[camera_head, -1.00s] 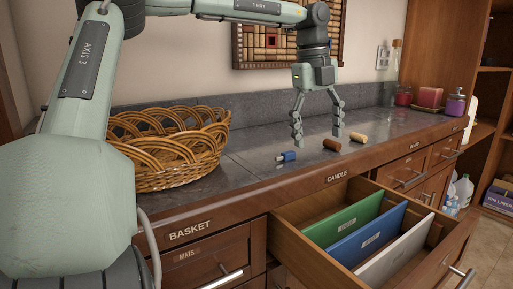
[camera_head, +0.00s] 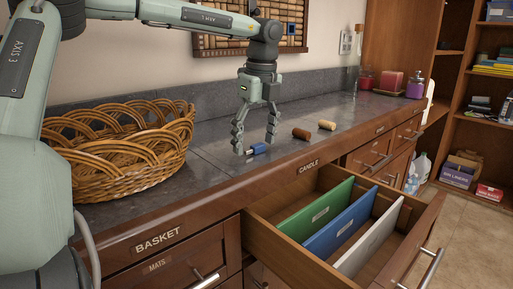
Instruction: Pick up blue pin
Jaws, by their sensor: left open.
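The blue pin (camera_head: 258,149) lies on the dark stone counter. My left gripper (camera_head: 254,148) comes down from above with its two fingers apart. Its fingertips are low over the counter, one on each side of the blue pin in this view. I cannot tell whether either finger touches it. A brown cork-like pin (camera_head: 301,134) and a tan one (camera_head: 327,125) lie on the counter to the right of the gripper. My right gripper is not in view.
A wicker basket (camera_head: 120,150) stands on the counter at the left. An open drawer (camera_head: 262,238) below holds green (camera_head: 315,212), blue (camera_head: 340,228) and white (camera_head: 370,240) dividers. Candles (camera_head: 391,82) and jars stand at the counter's far right end.

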